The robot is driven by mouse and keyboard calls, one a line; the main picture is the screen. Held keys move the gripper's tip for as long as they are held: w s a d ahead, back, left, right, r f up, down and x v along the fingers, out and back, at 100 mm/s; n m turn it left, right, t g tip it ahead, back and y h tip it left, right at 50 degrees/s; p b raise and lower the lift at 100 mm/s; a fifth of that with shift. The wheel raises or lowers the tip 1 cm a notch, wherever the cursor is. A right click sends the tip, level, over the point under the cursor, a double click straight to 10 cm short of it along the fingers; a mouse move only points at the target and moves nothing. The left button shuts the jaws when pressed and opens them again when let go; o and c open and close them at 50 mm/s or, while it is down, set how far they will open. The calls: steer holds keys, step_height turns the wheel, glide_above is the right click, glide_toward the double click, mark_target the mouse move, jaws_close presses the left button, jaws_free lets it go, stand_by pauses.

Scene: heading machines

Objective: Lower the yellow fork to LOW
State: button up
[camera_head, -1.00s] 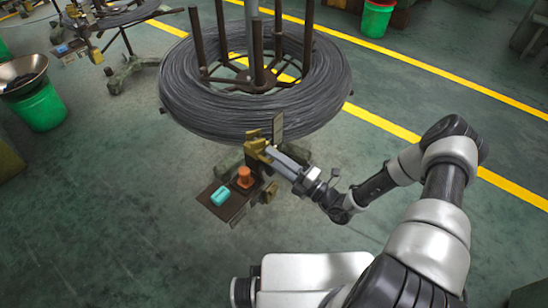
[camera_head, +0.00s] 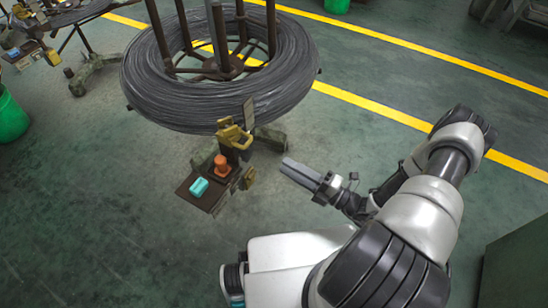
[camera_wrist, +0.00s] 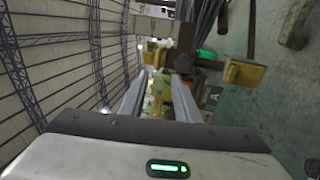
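The yellow fork (camera_head: 233,136) is a dull yellow bracket on the small stand at the front of the wire reel, just below the coil. A second yellow block (camera_head: 248,179) sits lower on the same stand. My gripper (camera_head: 286,165) is to the right of the fork, apart from it, with empty floor between them. In the wrist view the two grey fingers (camera_wrist: 158,92) stand apart with a gap and hold nothing. A yellow block (camera_wrist: 243,73) shows beyond them on the right in that view. I cannot read a LOW mark in these frames.
The stand has a brown tray (camera_head: 205,203) with a teal block (camera_head: 198,187) and an orange knob-like piece (camera_head: 222,166). A large coil of grey wire (camera_head: 180,105) hangs above and behind it. A dark cabinet (camera_head: 515,265) is at the right; open floor lies between.

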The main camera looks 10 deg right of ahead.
steer(key=shift+v, duration=1.15)
